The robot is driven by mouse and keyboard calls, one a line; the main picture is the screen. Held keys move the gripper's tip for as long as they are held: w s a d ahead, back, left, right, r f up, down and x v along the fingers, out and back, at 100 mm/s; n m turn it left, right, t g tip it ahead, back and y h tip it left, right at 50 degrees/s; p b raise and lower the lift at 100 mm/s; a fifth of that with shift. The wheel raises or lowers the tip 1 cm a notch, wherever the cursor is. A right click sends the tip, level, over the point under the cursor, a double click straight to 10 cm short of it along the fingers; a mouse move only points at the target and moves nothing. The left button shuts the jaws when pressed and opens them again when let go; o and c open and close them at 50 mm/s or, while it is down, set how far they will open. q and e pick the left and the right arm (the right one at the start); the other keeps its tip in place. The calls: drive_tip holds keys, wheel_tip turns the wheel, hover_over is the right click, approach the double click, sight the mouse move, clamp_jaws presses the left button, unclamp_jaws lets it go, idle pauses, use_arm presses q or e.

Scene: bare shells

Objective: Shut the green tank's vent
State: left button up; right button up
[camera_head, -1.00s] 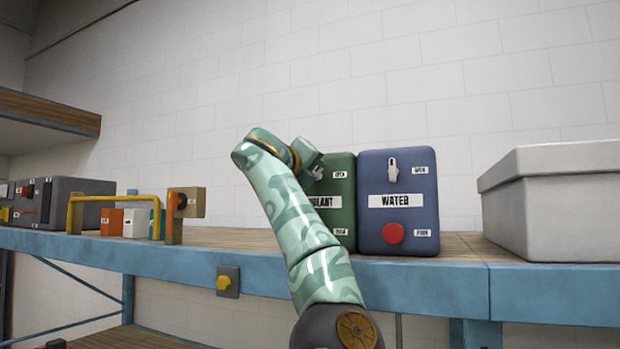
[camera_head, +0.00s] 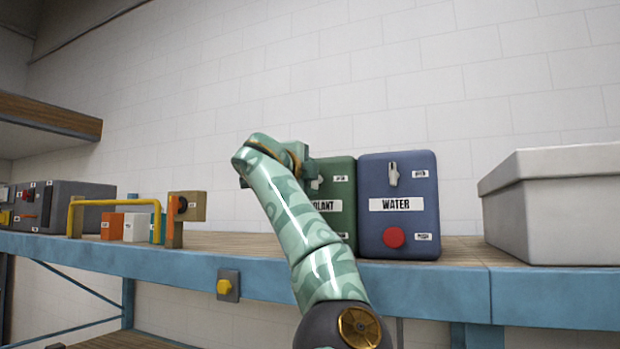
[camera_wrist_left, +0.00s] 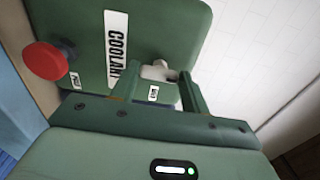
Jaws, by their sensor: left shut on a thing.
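The green tank (camera_head: 342,205) stands on the shelf, partly hidden behind my left arm. Its label reads COOLANT in the left wrist view (camera_wrist_left: 117,48). That view also shows its red button (camera_wrist_left: 45,60) and its pale vent lever (camera_wrist_left: 158,71). My left gripper (camera_wrist_left: 158,82) is shut on the vent lever, one finger on each side of it, close to the tank face. In the head view the hand is largely hidden behind my wrist and forearm. My right gripper is not in view.
A blue WATER tank (camera_head: 398,222) with its own lever and red button stands just right of the green tank. A grey lidded box (camera_head: 555,210) is farther right. A yellow rail (camera_head: 115,201), small blocks and a grey panel (camera_head: 75,208) are at left.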

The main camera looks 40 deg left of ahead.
use_arm(q)
drive_tip(key=shift+n, duration=0.3)
drive_tip(key=o, duration=1)
drive_tip(key=shift+s+a, duration=0.1)
drive_tip(key=b+v, duration=0.8)
drive_tip(key=v, duration=0.8)
drive_tip(key=shift+s, duration=0.2)
